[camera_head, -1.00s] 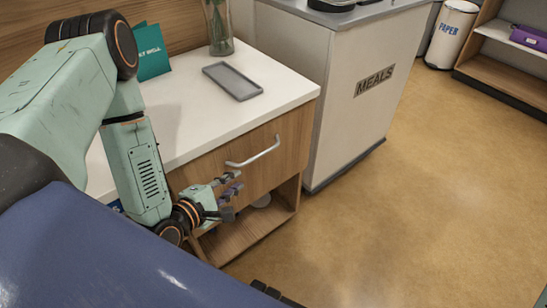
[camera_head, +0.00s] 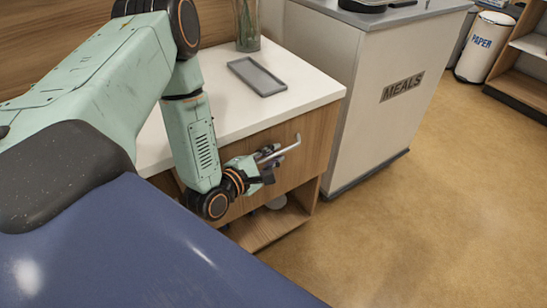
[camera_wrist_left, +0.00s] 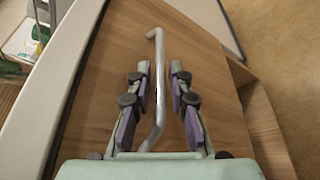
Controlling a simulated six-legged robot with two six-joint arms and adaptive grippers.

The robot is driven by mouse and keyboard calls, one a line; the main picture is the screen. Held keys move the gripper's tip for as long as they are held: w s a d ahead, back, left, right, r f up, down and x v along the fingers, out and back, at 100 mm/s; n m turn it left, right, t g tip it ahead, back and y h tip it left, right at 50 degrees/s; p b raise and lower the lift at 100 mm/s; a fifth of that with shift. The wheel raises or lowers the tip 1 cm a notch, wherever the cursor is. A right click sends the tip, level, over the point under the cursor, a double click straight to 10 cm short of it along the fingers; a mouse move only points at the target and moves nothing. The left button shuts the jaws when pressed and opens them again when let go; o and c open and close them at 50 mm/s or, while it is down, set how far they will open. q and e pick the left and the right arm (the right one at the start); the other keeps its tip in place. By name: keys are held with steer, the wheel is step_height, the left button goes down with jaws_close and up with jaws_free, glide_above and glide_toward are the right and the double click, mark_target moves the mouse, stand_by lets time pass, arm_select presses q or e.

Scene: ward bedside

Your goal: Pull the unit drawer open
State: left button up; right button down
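The unit drawer (camera_head: 311,150) has a wood-grain front under the white top and looks closed. Its bent metal handle (camera_head: 290,147) is partly hidden by my left gripper (camera_head: 270,160) in the head view. In the left wrist view the handle (camera_wrist_left: 158,85) runs lengthwise between the two fingers of my left gripper (camera_wrist_left: 160,72). The fingers are apart, with visible space beside the bar, so the gripper is open around it. The drawer front (camera_wrist_left: 110,70) lies behind the fingers. My right gripper is not in view.
A grey tray (camera_head: 256,76) and a glass vase (camera_head: 248,32) stand on the unit's top (camera_head: 310,92). An open shelf (camera_head: 262,232) is below the drawer. A MEALS cart (camera_head: 385,125) stands close on the right. A blue surface (camera_head: 130,255) fills the lower left. Floor at right is clear.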

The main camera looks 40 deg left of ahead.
arm_select(q)
steer(key=shift+w, duration=0.2)
jaws_close()
stand_by(0.5)
